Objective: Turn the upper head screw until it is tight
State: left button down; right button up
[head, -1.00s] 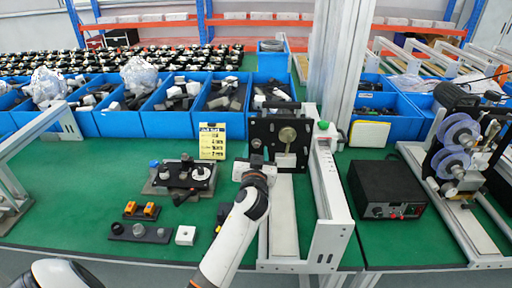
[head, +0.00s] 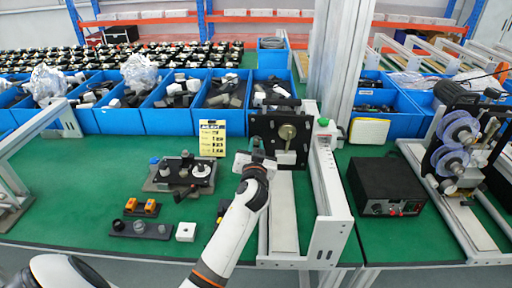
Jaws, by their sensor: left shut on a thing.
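The black upright plate (head: 266,127) of the coder head stands on the metal frame near the middle of the head view, with a round brass knob (head: 287,132) on its face. My left gripper (head: 257,155) is at the lower left part of this plate, shut on the upper head screw. The jaws and my wrist hide most of the screw, so its seating does not show. A small grey round part (head: 255,142) shows just above the jaws. My right gripper is not in view.
A yellow label card (head: 212,138) stands left of the plate. A dark fixture (head: 180,174) and small parts lie on the green table (head: 85,185). The frame's white rail (head: 330,185) and a black control box (head: 386,184) stand to the right. Blue bins (head: 168,122) line the back.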

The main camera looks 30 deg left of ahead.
pick_arm(q)
jog(key=m, duration=0.4)
jog(key=c, duration=1.3)
grip_release()
jog(key=b+v, duration=0.2)
jog(key=v, duration=1)
jog(key=shift+b, duration=0.4)
